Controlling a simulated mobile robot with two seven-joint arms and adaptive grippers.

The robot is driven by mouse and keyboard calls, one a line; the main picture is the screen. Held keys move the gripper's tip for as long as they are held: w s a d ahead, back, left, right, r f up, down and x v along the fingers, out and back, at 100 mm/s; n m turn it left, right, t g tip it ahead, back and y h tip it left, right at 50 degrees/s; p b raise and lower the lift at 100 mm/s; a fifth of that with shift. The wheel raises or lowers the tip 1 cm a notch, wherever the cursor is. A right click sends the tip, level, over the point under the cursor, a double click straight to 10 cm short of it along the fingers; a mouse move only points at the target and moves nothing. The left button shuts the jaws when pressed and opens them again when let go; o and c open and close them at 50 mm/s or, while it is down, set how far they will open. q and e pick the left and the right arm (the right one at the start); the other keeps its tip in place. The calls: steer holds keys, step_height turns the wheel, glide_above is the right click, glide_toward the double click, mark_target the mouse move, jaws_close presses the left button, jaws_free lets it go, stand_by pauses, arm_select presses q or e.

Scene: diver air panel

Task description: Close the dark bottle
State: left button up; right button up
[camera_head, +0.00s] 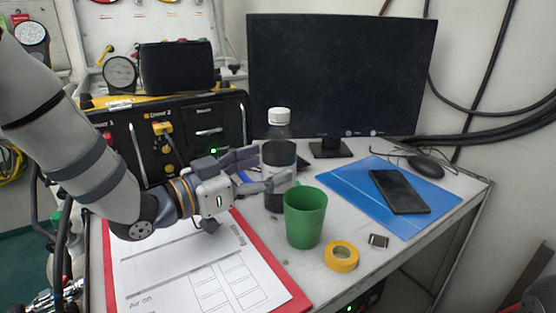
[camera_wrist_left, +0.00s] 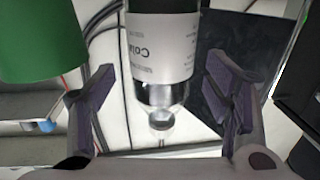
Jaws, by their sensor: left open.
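The dark bottle (camera_head: 278,132) stands upright on the table in front of the monitor, with a white cap (camera_head: 280,115) at its top. I cannot tell whether the cap is screwed tight. My left gripper (camera_head: 265,168) is open, its fingers pointing at the bottle at about label height and partly covering it. In the left wrist view the bottle (camera_wrist_left: 163,48) appears upside down between the two spread fingers, with a white label reading "Cola" and its narrow top end (camera_wrist_left: 160,121) lower down. I see no clear finger contact. My right gripper is not in view.
A green cup (camera_head: 305,218) stands close to the bottle, in front and right. Yellow tape (camera_head: 341,256) and a small dark square item (camera_head: 378,241) lie nearby. A red clipboard (camera_head: 289,291) with paper lies below my arm. A phone (camera_head: 400,191) rests on a blue folder (camera_head: 350,183).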

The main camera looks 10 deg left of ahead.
arm_select(q)
steer(key=v, duration=0.8)
steer(key=shift+r+p, duration=0.15)
steer(key=shift+p, duration=0.25)
steer(key=shift+s+a, duration=0.15)
